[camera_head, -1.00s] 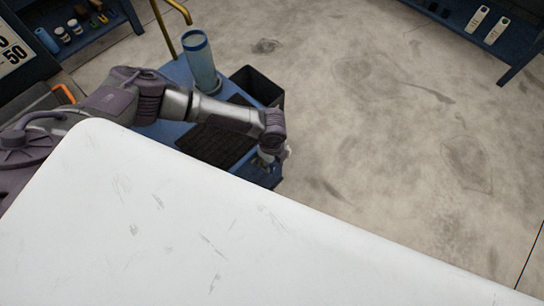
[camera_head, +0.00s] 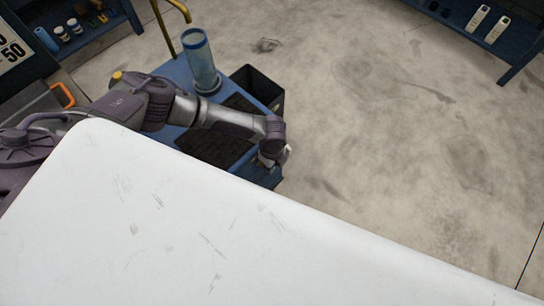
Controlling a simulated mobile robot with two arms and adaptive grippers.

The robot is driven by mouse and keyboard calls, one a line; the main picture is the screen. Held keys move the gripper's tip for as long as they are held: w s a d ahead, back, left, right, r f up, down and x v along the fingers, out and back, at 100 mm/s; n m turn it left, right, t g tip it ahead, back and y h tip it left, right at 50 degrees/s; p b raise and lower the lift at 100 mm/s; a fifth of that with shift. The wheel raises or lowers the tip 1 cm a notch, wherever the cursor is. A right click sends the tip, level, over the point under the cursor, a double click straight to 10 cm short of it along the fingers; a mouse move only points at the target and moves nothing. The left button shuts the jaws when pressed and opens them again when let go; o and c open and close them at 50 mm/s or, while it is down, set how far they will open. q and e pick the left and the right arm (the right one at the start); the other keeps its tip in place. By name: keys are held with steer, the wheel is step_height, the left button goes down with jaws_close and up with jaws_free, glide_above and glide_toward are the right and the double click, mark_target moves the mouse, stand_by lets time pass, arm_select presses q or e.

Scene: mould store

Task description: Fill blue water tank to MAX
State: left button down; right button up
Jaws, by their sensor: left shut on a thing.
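A tall cylindrical tank (camera_head: 202,66) with a blue rim and a dark blue base stands upright on a blue cart (camera_head: 170,72). Its wall looks translucent blue-grey; I cannot read a level or a MAX mark. My left gripper (camera_head: 274,158) is beyond the white surface, low at the cart's near right corner, apart from the tank. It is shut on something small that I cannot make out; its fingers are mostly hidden. My right gripper is not in view.
A large white surface (camera_head: 180,220) fills the foreground. A black bin (camera_head: 262,86) stands beside the cart, and a dark mat (camera_head: 222,146) lies on the cart. A brass-coloured pipe (camera_head: 164,28) rises behind. Blue shelves (camera_head: 85,40) stand at back left. Concrete floor at right is clear.

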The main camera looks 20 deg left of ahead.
arm_select(q)
steer(key=shift+w+d+f+g+y+b, duration=0.1)
steer(key=shift+w+f+g+y+b, duration=0.15)
steer(key=shift+g+b, duration=0.6)
steer(key=shift+b, duration=0.55)
steer(key=shift+r+g+y, duration=0.15)
steer(key=shift+g+y, duration=0.1)
steer(key=shift+g, duration=0.2)
steer(key=c, duration=1.3)
jaws_free()
steer(key=shift+o, duration=0.6)
steer(key=shift+r, duration=0.1)
steer(key=v, duration=1.2)
